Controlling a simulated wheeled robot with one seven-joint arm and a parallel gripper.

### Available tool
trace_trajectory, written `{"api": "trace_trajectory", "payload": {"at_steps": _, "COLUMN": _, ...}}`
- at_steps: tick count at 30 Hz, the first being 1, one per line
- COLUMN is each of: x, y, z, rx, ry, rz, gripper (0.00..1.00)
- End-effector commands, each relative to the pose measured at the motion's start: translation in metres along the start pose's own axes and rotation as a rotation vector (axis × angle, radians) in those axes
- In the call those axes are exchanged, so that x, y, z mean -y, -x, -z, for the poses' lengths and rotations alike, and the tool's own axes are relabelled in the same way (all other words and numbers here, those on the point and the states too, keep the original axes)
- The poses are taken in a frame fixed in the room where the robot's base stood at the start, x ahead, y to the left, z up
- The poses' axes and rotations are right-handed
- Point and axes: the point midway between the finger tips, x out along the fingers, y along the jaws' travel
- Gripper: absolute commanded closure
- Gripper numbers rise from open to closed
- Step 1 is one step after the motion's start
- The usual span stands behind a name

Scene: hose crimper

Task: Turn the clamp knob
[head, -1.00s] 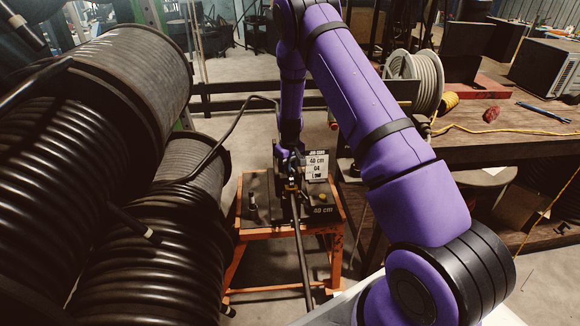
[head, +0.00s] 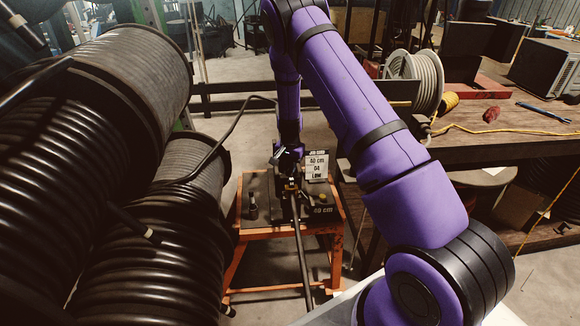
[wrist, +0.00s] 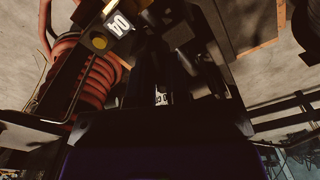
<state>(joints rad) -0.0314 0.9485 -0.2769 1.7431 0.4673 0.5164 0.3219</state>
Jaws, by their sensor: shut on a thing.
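The crimper stand (head: 337,227) is an orange-framed table with a dark top at the centre of the head view. My gripper (head: 287,166) is over the machine on it, in front of the standing label card (head: 317,165). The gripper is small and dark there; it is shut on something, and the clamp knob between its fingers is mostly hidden. A black hose (head: 301,250) runs from just below the gripper down toward the front. In the wrist view the fingers (wrist: 175,75) are dark against the machine, and the knob cannot be made out.
Large black hose reels (head: 130,80) fill the left side, one hose arching toward the stand. A wooden workbench (head: 500,135) with a pale hose reel (head: 418,80) stands at the right. A small upright black piece (head: 252,205) is on the stand's left. Bare floor shows behind the stand.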

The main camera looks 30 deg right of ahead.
Motion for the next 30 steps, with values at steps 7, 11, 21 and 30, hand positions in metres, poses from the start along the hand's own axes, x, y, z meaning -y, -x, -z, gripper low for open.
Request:
{"api": "trace_trajectory", "payload": {"at_steps": 7, "x": 0.001, "y": 0.0011, "z": 0.001, "rx": -0.004, "ry": -0.224, "rz": 0.002, "gripper": 1.0}}
{"api": "trace_trajectory", "payload": {"at_steps": 11, "x": 0.0011, "y": 0.0011, "z": 0.0009, "rx": -0.003, "ry": -0.328, "rz": 0.003, "gripper": 1.0}}
{"api": "trace_trajectory", "payload": {"at_steps": 21, "x": 0.0011, "y": 0.0011, "z": 0.0008, "rx": -0.002, "ry": -0.516, "rz": 0.003, "gripper": 1.0}}
{"api": "trace_trajectory", "payload": {"at_steps": 30, "x": 0.0008, "y": 0.0011, "z": 0.0011, "rx": -0.002, "ry": -0.573, "rz": 0.003, "gripper": 1.0}}
